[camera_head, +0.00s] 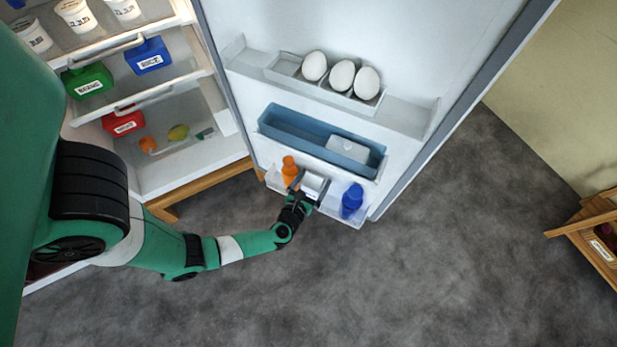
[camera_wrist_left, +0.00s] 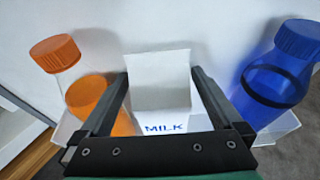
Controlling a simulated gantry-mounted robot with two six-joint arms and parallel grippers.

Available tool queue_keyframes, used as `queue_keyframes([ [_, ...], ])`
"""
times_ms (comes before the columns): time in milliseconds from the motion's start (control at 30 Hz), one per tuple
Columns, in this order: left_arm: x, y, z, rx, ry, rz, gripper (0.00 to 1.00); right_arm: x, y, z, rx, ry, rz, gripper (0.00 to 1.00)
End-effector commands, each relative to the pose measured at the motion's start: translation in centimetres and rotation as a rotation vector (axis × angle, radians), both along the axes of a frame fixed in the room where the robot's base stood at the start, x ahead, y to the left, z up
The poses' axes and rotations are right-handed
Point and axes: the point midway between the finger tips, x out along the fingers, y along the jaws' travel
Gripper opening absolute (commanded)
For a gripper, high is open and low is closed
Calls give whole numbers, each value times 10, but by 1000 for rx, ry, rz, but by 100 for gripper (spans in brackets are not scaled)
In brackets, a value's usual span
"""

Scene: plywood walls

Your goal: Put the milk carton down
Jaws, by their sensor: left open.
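The white milk carton (camera_wrist_left: 160,85), with blue MILK lettering, stands in the lowest door shelf (camera_head: 337,213) of the open fridge; it also shows in the head view (camera_head: 314,184). My left gripper (camera_head: 309,187) is open, with one finger on each side of the carton. In the left wrist view the fingers (camera_wrist_left: 160,95) stand beside the carton, and slight gaps seem to show. The carton's lower part is hidden by the gripper. My right gripper is not in view.
An orange bottle (camera_head: 290,170) stands left of the carton and a blue bottle (camera_head: 352,200) right of it. A blue door bin (camera_head: 290,131) and an egg tray (camera_head: 285,72) are above. The grey floor is clear in front of the door.

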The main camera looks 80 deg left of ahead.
Motion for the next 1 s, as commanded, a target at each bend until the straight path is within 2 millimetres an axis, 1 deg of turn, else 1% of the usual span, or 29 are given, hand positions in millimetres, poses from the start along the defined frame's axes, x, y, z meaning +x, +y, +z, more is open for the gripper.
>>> queue_keyframes([
  [133, -13, -18, 11, 0, 3, -8, 100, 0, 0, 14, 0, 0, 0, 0],
  [300, -35, -44, 22, 1, 3, -12, 100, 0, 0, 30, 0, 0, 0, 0],
  [500, -57, -68, 31, 1, 2, -10, 100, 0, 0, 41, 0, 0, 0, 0],
  [600, -64, -77, 33, -2, 0, -8, 100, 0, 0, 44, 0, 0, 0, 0],
  [800, -72, -85, 35, -1, -1, -4, 100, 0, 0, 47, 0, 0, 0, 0],
  [1000, -74, -85, 35, 1, -1, 0, 100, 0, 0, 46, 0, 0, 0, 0],
])
